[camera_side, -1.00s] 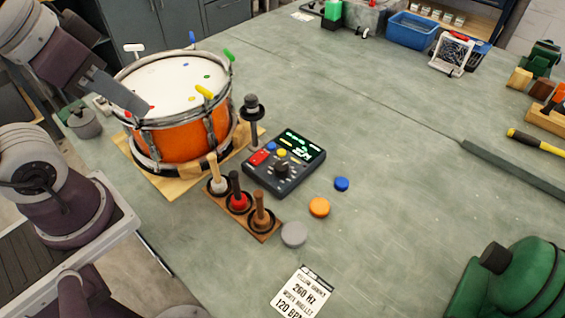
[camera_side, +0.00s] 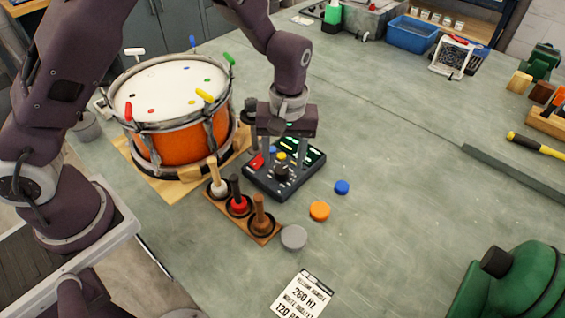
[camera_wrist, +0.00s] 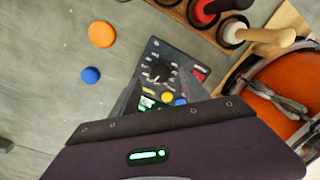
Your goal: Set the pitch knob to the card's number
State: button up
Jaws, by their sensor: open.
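The dark control box (camera_side: 287,183) sits on the bench right of the drum. Its black pitch knob (camera_side: 282,171) also shows in the wrist view (camera_wrist: 157,74), with marks around it. The box has a red button (camera_side: 257,161), a yellow button and a green-lit display (camera_side: 313,160), partly covered by my gripper in the side view. The white card (camera_side: 303,293) lies at the front and reads 260 Hz, a white mallet line and 120 BPM. My gripper (camera_side: 286,150) is open and empty, pointing down just above the box. Its fingertips show poorly.
An orange drum (camera_side: 180,138) with coloured lugs stands left of the box. A wooden rack (camera_side: 268,237) holds three mallets in front. Grey (camera_side: 293,237), orange (camera_side: 319,211) and blue (camera_side: 342,187) discs lie to the right.

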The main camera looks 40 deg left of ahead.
aim_at(282, 172)
jog(key=shift+s+f, duration=0.1)
jog(key=shift+f, duration=1.15)
grip_shut()
jog(key=shift+m, duration=2.8)
grip_release()
